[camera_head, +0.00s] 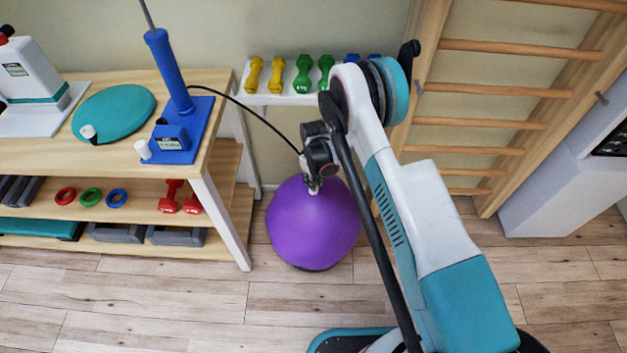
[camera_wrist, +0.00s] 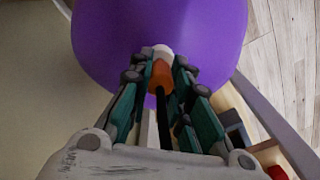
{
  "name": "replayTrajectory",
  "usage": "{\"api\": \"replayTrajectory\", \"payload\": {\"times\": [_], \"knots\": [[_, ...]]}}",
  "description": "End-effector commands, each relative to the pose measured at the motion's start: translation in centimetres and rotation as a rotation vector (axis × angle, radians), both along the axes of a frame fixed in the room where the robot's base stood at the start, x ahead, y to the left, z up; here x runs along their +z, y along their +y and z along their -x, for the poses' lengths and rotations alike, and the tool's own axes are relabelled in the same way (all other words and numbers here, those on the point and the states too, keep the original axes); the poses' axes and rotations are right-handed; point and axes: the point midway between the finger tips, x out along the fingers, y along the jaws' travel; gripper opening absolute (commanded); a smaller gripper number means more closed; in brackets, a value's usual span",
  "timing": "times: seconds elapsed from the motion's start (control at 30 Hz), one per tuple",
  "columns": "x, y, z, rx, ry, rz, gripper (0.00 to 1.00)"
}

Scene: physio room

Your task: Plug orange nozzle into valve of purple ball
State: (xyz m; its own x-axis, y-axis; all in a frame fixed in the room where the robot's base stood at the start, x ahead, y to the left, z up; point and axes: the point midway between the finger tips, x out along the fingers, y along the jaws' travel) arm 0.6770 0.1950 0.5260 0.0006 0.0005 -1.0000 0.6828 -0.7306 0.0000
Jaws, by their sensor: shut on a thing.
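The large purple ball (camera_head: 312,232) stands on the floor beside the wooden bench, and it fills the top of the wrist view (camera_wrist: 200,40). My gripper (camera_wrist: 160,72) is above the ball, pointing at it, and is shut on the orange nozzle (camera_wrist: 161,76), with a black hose behind it. A pale round piece (camera_wrist: 160,51), perhaps the valve, shows at the nozzle's front end against the ball. I cannot tell whether the nozzle is inside it or only touching. In the head view my gripper (camera_head: 314,186) hides the nozzle. The hose runs to the blue pump (camera_head: 172,75).
The wooden bench (camera_head: 222,80) stands left, with a teal disc (camera_head: 113,112) and the pump on top. A rack of dumbbells (camera_head: 262,98) is behind the ball. Wooden wall bars (camera_head: 505,90) stand right. The floor in front (camera_head: 170,300) is clear.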

Motion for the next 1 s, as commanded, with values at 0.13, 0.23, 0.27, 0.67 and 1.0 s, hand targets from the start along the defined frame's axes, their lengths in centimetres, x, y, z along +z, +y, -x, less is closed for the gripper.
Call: {"api": "replayTrajectory", "payload": {"times": [0.13, 0.23, 0.27, 0.67, 1.0], "knots": [[-0.21, 0.00, 0.00, 0.000, 0.000, 0.000, 0.00], [-0.35, 0.00, 0.00, 0.000, 0.000, 0.000, 0.00], [-0.39, 0.00, 0.00, 0.000, 0.000, 0.000, 0.00], [-0.40, 0.00, 0.00, 0.000, 0.000, 0.000, 0.44], [-0.32, 0.00, 0.00, 0.000, 0.000, 0.000, 0.45]]}}
